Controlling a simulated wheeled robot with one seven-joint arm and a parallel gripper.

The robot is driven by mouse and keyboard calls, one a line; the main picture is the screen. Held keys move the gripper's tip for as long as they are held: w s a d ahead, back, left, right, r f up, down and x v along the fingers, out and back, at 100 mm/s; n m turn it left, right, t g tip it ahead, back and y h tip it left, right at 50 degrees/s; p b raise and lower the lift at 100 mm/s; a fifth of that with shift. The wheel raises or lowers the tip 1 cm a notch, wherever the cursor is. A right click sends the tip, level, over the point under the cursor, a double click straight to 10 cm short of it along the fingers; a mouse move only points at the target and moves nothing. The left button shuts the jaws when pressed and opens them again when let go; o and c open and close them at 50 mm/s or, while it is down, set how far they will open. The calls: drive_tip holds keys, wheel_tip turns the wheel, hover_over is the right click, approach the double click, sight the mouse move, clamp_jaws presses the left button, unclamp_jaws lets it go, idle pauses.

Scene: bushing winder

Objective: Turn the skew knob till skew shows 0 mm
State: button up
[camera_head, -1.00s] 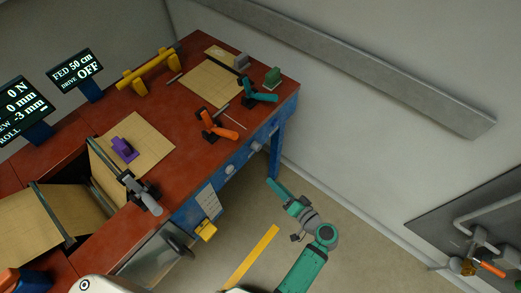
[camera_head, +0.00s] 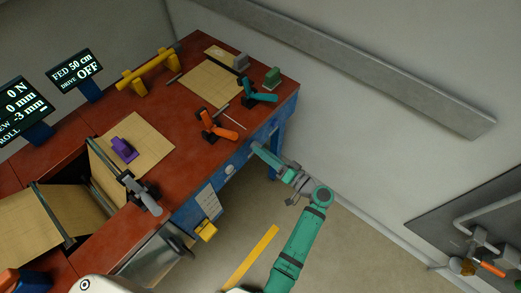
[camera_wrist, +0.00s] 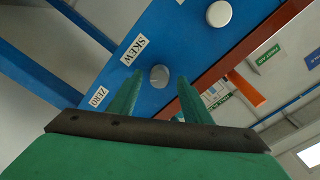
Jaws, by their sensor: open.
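The skew knob (camera_wrist: 159,76) is a round grey button-like knob on the blue panel, beside a SKEW label (camera_wrist: 139,49) and a ZERO label (camera_wrist: 97,98). In the wrist view it shows between and beyond my gripper's (camera_wrist: 158,84) two green fingers, which are open and empty; contact is not visible. In the head view my gripper (camera_head: 257,148) is at the bench's blue front, covering that spot. The left display (camera_head: 22,108) is partly cut off; it reads 0 N, 0 mm and -3 mm, the last seemingly in line with a label ending in "EW".
Another round knob (camera_wrist: 219,13) is on the same panel; one front knob (camera_head: 229,169) shows left of my gripper. An orange-handled tool (camera_head: 217,128) and a teal-handled one (camera_head: 260,97) stand on the red bench top. A yellow tag-like box (camera_head: 205,231) hangs below.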

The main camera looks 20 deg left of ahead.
drive_tip(key=shift+x, duration=1.05)
drive_tip(key=c, duration=1.1)
drive_tip(key=shift+d, duration=0.1)
drive_tip(key=shift+m, duration=0.3)
drive_tip(key=shift+o, duration=0.2)
drive_tip(key=m, duration=0.5)
drive_tip(key=shift+m, duration=0.3)
drive_tip(key=shift+s+m, duration=0.1)
drive_tip(key=shift+m, duration=1)
